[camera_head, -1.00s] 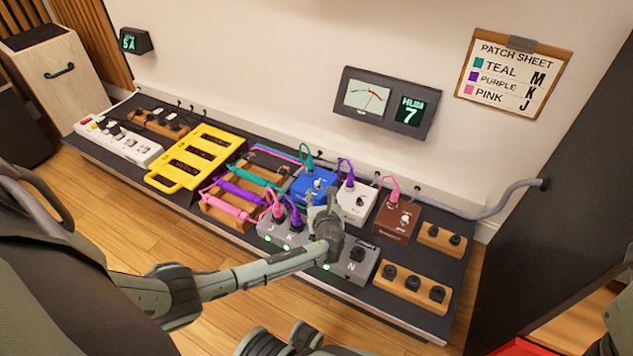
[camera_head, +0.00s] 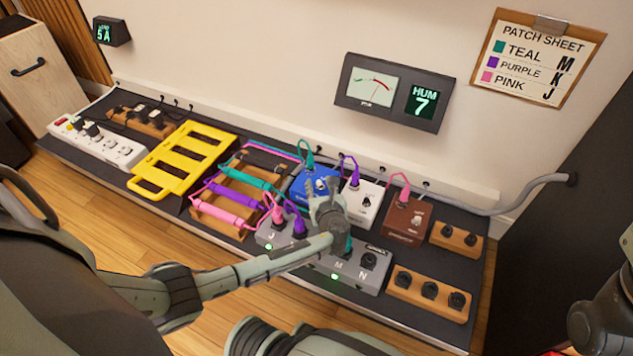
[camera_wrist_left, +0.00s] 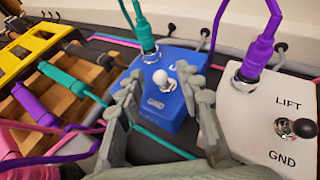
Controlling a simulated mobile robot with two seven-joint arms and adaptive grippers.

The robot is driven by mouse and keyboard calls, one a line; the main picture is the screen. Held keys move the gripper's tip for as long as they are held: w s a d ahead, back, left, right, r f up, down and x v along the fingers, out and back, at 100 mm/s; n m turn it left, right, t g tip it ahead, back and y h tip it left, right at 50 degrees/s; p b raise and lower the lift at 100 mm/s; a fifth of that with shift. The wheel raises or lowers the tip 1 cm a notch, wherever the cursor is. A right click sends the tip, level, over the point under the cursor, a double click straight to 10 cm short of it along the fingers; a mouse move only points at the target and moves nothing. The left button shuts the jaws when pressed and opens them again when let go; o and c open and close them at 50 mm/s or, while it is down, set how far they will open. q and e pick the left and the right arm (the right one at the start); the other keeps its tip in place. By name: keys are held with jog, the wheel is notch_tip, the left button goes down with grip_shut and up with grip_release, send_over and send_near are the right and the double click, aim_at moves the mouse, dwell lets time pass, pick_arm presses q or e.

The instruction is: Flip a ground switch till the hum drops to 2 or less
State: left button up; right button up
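A blue box (camera_head: 302,188) with a teal plug stands on the board; the left wrist view shows its white-tipped toggle (camera_wrist_left: 161,79) above a GND label. My left gripper (camera_head: 322,188) is over its front, with spread fingers (camera_wrist_left: 165,108) on either side of the box's near part and the toggle between and beyond them. Contact is unclear. A white box (camera_head: 359,205) has a purple plug and a toggle (camera_wrist_left: 303,128) between LIFT and GND. A brown box (camera_head: 405,222) has a pink plug and a switch. The hum meter (camera_head: 424,101) reads 7. My right gripper does not show.
Grey jack boxes (camera_head: 352,272) lie under and beside my left wrist. Wooden knob blocks (camera_head: 428,291) stand at right. A yellow frame (camera_head: 182,160) and a white power strip (camera_head: 95,143) are at left. The patch sheet (camera_head: 543,57) hangs on the wall.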

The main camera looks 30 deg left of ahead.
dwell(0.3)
pick_arm(q)
grip_shut()
